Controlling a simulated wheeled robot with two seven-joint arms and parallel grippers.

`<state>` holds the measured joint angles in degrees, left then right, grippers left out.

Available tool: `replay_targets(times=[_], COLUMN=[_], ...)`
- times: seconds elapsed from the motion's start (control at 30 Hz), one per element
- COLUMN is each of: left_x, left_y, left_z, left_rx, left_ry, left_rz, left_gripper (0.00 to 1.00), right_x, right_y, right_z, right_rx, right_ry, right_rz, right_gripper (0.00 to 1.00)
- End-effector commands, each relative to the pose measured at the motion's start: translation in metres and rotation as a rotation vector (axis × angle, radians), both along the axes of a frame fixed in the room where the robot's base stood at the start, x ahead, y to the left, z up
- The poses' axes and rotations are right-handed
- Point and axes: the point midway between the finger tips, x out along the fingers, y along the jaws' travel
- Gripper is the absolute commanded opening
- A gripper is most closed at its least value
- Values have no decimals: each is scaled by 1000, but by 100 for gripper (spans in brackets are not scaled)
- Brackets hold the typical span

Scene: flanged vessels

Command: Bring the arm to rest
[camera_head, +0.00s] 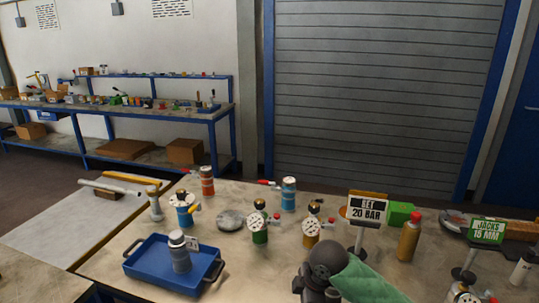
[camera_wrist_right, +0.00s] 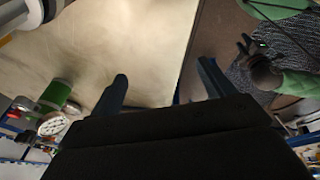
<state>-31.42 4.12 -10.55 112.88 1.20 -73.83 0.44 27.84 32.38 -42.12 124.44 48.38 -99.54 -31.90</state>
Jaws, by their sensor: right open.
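My right gripper (camera_wrist_right: 164,72) shows in the right wrist view with its two dark fingers spread apart. Nothing is between the fingers; a pale surface lies beyond them. A green vessel (camera_wrist_right: 57,94) with a white dial gauge is left of the fingers in that view, apart from them. In the head view a dark rounded body, which may be part of my arm, shows at the bottom edge, and neither gripper can be made out there. My left gripper is not in view.
A blue tray (camera_head: 147,268) holds a grey vessel (camera_head: 179,254). Vessels stand behind it: blue (camera_head: 184,211), red (camera_head: 207,181), another blue (camera_head: 288,194), green (camera_head: 259,229) and yellow (camera_head: 311,232). A "SET 20 BAR" sign (camera_head: 367,209) and green cloth (camera_head: 368,283) are at right.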

Motion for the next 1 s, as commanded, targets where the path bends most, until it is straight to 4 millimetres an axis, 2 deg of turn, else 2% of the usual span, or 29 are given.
replay_targets(times=[0.2, 0.47, 0.77, 1.0], left_x=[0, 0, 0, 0], left_y=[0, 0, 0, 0], left_z=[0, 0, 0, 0], left_rx=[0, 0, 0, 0], left_ry=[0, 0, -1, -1], left_rz=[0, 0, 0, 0], left_gripper=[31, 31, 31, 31], right_x=[-29, -60, -100, -136], right_y=[12, 12, -7, -33], right_z=[-25, -50, -78, -100], right_rx=[84, 162, 222, 234], right_ry=[4, 15, 39, 56], right_rz=[-145, -350, -620, -842], right_gripper=[81, 81, 81, 81])
